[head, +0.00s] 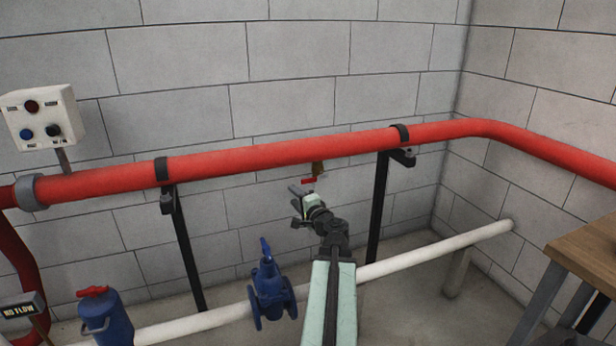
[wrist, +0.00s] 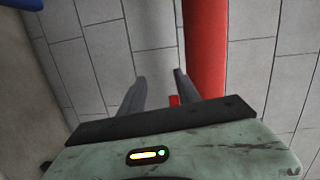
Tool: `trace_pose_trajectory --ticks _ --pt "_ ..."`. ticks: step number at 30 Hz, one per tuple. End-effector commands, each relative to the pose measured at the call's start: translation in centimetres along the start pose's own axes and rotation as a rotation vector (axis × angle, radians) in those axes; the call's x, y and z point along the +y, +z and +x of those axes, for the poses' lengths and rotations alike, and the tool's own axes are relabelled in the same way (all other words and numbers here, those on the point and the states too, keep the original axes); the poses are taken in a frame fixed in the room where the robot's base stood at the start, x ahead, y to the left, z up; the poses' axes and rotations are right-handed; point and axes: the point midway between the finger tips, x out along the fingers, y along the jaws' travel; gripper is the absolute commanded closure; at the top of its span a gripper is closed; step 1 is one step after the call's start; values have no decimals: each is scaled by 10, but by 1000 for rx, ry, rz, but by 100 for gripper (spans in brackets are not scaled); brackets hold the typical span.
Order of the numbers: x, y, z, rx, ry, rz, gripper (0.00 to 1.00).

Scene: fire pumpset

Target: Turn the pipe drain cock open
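The pipe drain cock (head: 318,168) is a small brass fitting under the red pipe, with a short red lever (head: 308,180) at its lower end pointing left. My gripper (head: 294,205) is just below and left of it in the head view. In the wrist view my gripper (wrist: 159,76) has its two dark fingers spread apart. A bit of the red lever (wrist: 174,100) shows between them, close to the right finger. I cannot tell whether they touch. The cock's body is not clear in the wrist view.
The red pipe (head: 240,161) runs along the block wall on black brackets, and passes close beside the right finger in the wrist view. Below are a white pipe (head: 430,249), a blue valve (head: 270,287) and a blue canister (head: 106,322). A wooden table (head: 585,250) stands at right.

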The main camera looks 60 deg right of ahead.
Motion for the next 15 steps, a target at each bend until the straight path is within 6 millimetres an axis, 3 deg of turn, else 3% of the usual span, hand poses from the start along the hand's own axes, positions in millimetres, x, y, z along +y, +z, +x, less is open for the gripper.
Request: trace_pose_trajectory --ticks 1,3,5,11,15 --pt "-6 -29 -11 59 -20 34 61" --pt "-10 -54 -22 115 -43 69 61" --pt "-11 -65 -27 140 -53 86 61" --pt "-11 -69 -25 149 -57 91 61" --pt "-12 -70 -10 145 -57 90 61"
